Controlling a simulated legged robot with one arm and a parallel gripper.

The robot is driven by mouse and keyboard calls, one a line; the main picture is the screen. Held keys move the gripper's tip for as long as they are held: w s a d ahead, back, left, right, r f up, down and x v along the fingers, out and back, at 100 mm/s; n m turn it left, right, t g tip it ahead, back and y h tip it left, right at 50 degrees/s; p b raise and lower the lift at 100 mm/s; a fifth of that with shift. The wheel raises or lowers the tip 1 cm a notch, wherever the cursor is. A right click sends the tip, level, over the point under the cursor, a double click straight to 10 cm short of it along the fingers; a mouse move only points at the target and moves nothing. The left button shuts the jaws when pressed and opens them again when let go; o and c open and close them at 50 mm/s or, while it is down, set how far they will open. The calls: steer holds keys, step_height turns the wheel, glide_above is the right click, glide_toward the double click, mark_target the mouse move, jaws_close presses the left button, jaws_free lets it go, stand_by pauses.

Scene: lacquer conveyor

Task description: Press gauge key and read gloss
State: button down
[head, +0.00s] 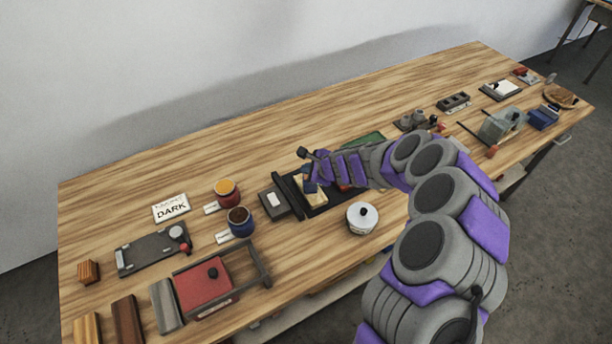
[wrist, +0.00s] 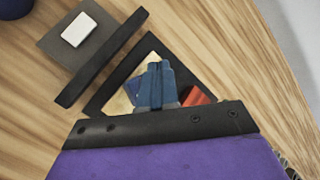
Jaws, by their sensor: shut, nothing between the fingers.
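My gripper (wrist: 160,68) is shut and empty, with its blue-grey fingers together over a black tray (wrist: 105,98). In the head view the gripper (head: 311,183) hangs over the same tray at mid-table. A pale yellow panel (wrist: 121,104) lies in the tray, partly under the fingers. A dark grey box with a white key-like pad (wrist: 78,30) stands beside the tray. No readable gloss value shows.
A white lidded pot (head: 362,219) stands in front of the tray. Two jars, orange-topped (head: 228,193) and dark-topped (head: 241,222), stand left, near a DARK card (head: 171,208). A red box (head: 205,288) is front left. Bare wood lies behind the tray.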

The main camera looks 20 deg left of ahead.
steer(key=shift+r+p, duration=1.85)
steer(key=shift+r, duration=0.65)
steer(key=s+d+r+n+g, duration=0.25)
steer(key=s+r+n, duration=0.25)
steer(key=s+r, duration=0.35)
steer(key=s+d+r+n+g, duration=0.1)
steer(key=s+d+r+n, duration=0.35)
steer(key=s+r, duration=0.35)
steer(key=s+d+n+g+h+b, duration=0.2)
steer(key=s+d+n+h, duration=0.3)
steer(key=s+d, duration=2)
steer(key=d+h, duration=0.3)
steer(key=shift+s+d+g, duration=0.15)
steer(key=shift+d+g, duration=0.15)
steer(key=shift+g, duration=0.05)
